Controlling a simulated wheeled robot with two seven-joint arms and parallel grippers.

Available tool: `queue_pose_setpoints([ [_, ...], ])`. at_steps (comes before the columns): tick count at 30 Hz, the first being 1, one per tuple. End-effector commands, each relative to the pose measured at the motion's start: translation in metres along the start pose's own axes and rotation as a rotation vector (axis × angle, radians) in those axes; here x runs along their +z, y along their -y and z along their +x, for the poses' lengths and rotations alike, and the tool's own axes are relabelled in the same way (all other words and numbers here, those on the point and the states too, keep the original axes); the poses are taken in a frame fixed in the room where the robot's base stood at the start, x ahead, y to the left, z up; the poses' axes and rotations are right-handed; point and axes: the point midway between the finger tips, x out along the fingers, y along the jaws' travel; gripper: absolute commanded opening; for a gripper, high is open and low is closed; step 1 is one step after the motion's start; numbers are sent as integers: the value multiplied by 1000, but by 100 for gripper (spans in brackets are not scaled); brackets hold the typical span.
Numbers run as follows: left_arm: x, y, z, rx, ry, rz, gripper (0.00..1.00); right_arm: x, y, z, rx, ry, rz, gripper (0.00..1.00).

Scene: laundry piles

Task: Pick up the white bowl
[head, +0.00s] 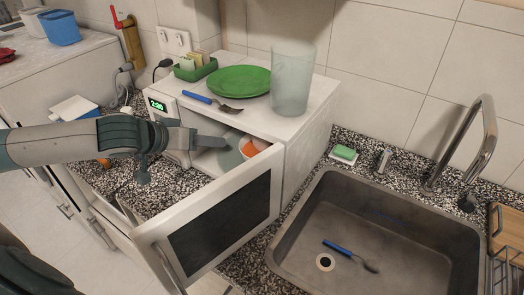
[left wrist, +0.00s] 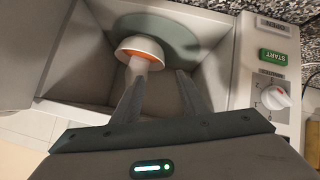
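The white bowl (head: 261,144) has orange on it and sits inside the open microwave, partly hidden by the microwave's wall and top in the head view. It also shows in the left wrist view (left wrist: 139,46), beside a grey-green round plate (left wrist: 182,40). My left gripper (head: 222,142) reaches in at the microwave opening, just left of the bowl in the head view. In the left wrist view its two fingers (left wrist: 161,80) are spread apart with nothing clamped, and the bowl lies just beyond them. My right gripper is not in view.
The microwave door (head: 222,222) is swung open toward the front. On top of the microwave stand a green plate (head: 240,81), a clear cup (head: 292,78) and a blue-handled fork (head: 212,101). A sink (head: 400,235) with a spoon (head: 352,256) in it is at the right.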

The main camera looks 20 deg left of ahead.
Motion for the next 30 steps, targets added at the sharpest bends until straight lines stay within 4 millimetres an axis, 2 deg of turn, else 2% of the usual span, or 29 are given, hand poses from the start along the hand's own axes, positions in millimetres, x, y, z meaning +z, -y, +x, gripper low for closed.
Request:
queue_pose_setpoints([
  [11, -2, -3, 36, 5, 1, -2, 39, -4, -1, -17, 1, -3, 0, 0],
  [24, -2, -2, 97, 2, 1, -1, 39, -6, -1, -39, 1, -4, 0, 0],
  [30, 0, -2, 109, 2, 2, 3, 39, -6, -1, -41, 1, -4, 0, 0],
])
